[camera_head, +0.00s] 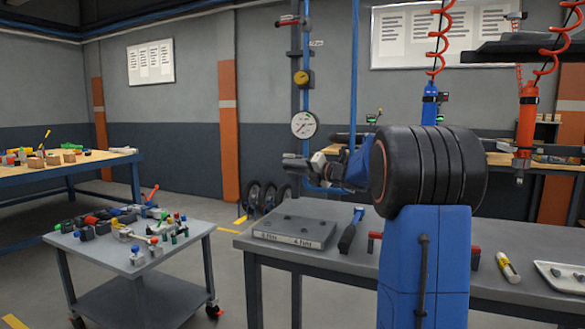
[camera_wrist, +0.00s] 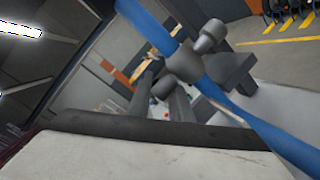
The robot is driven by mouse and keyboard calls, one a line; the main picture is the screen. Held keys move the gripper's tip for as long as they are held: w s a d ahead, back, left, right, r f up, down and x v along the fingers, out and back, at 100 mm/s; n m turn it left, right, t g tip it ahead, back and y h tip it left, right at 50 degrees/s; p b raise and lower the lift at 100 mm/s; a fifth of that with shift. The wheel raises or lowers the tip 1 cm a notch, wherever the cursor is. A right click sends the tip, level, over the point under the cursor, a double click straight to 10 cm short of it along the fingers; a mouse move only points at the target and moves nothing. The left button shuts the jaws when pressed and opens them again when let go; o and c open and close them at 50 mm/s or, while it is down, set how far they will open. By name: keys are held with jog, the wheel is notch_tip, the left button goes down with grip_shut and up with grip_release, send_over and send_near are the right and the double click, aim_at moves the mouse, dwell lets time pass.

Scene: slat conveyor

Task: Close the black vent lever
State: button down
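The black vent lever cannot be clearly picked out in either view, and its position cannot be told. A blue vertical pipe (camera_head: 306,60) with fittings stands behind the bench, and my gripper (camera_head: 294,163) is at its lower part, partly lost against it. In the wrist view the blue pipe (camera_wrist: 259,120) crosses diagonally, with a grey valve body (camera_wrist: 185,63) on it. Two dark prongs, which look like my gripper's fingers (camera_wrist: 163,95), point toward the valve body with a gap between them. Contact cannot be told.
A round gauge (camera_head: 303,124) and a yellow regulator (camera_head: 302,78) are mounted above my gripper. The grey bench (camera_head: 340,278) below carries a metal block (camera_head: 297,231) and tools. A cluttered cart (camera_head: 137,262) stands at left. An orange tool (camera_head: 527,115) hangs at right.

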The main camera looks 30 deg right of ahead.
jog(key=shift+r+m+t+y, duration=0.35)
jog(key=shift+m+t+y, duration=0.05)
jog(key=shift+t, duration=0.7)
jog(key=c, duration=1.8)
grip_release()
jog(key=v, duration=1.7)
jog(key=shift+s, duration=0.2)
